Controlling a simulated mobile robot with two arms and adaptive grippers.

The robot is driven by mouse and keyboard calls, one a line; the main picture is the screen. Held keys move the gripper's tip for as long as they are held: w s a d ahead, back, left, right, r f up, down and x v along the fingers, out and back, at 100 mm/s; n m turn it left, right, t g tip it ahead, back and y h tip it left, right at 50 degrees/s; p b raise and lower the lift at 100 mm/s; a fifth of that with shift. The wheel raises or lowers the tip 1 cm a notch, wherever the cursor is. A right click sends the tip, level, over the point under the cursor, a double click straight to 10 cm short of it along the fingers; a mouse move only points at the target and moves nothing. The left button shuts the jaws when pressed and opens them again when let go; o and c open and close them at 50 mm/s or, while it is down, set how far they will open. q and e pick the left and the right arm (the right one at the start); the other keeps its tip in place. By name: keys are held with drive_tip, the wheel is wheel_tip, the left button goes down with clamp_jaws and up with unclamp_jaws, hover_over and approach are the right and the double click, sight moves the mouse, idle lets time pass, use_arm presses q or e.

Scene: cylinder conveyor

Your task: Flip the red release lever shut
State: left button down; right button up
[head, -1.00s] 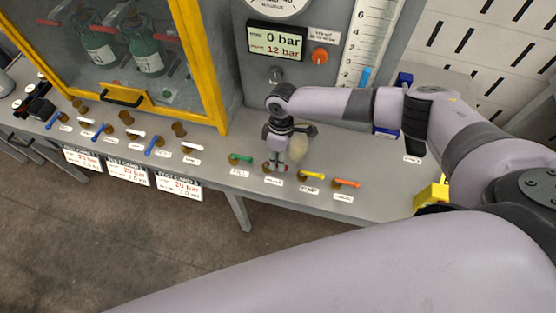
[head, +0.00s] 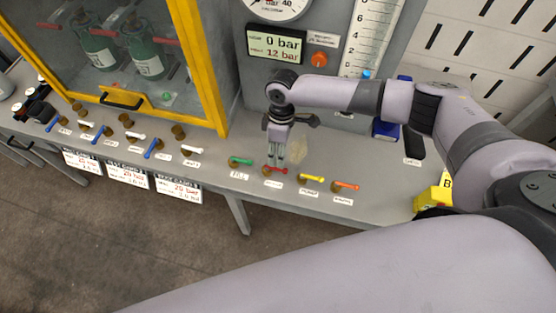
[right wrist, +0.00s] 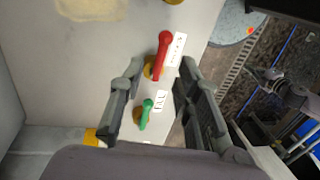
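The red lever (head: 277,170) sits on a brass base on the grey bench, between the green lever (head: 240,161) and the yellow lever (head: 312,178). Its bar points right along the bench front, like the others. It also shows in the right wrist view (right wrist: 163,52), with the green lever (right wrist: 146,112) below it. My right gripper (head: 273,162) points down at the red lever. In the right wrist view its fingers (right wrist: 158,84) are spread apart, with nothing held between them. Whether a fingertip touches the lever cannot be told. My left gripper is out of view.
An orange lever (head: 345,186) stands at the right end of the row. Behind are a display (head: 276,44) reading 0 bar and 12 bar and an orange button (head: 319,59). A yellow-framed cabinet (head: 205,70) stands left, with blue and white levers before it.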

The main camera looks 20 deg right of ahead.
wheel_tip(320, 180, up, 8)
drive_tip(key=w, duration=0.1)
drive_tip(key=shift+w+d+f, duration=0.15)
drive_tip(key=shift+d+f, duration=0.1)
drive_tip(key=shift+d, duration=0.15)
